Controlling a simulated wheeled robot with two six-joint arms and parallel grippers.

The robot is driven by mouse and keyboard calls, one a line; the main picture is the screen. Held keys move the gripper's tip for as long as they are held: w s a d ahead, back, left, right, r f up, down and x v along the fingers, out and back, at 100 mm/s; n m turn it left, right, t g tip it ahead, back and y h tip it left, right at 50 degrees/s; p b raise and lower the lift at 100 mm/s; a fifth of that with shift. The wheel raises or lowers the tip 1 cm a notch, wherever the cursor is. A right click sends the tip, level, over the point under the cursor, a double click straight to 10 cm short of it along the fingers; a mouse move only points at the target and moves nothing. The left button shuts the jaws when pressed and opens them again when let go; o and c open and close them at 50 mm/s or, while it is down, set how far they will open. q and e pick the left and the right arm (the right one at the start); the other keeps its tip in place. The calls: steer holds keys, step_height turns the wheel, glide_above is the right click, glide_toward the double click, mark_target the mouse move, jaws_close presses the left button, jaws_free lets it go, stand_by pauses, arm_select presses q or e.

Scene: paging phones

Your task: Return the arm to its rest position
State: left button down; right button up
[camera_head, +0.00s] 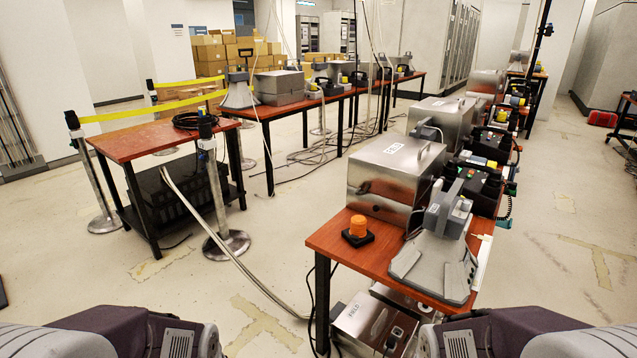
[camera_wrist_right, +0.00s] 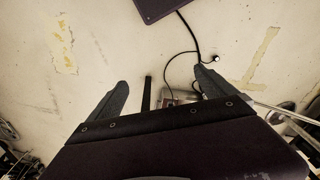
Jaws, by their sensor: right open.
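My right gripper (camera_wrist_right: 162,92) shows in the right wrist view with its two fingers spread wide. Nothing is between the fingertips; the pale floor lies beyond them. In the head view only upper parts of my two arms show, at the bottom left and bottom right corners, and neither gripper is visible there. The near table (camera_head: 345,240) stands ahead, between the two arms in the picture. A grey paging phone unit (camera_head: 447,215) stands on a flat grey base at its near end.
A metal box (camera_head: 395,175) and an orange beacon (camera_head: 358,228) stand on the near table. Another metal box (camera_head: 372,325) sits underneath. A small table (camera_head: 160,138) and a post (camera_head: 215,190) with yellow tape are at left. Cables cross the floor. Floor at right is clear.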

step_height(320, 180, up, 24)
steer(key=w+n+p, duration=0.1)
steer(key=n+p, duration=0.1)
steer(key=p, duration=2.1)
steer(key=shift+n+p, duration=0.3)
steer(key=shift+p, duration=0.05)
steer(key=shift+a, duration=0.1)
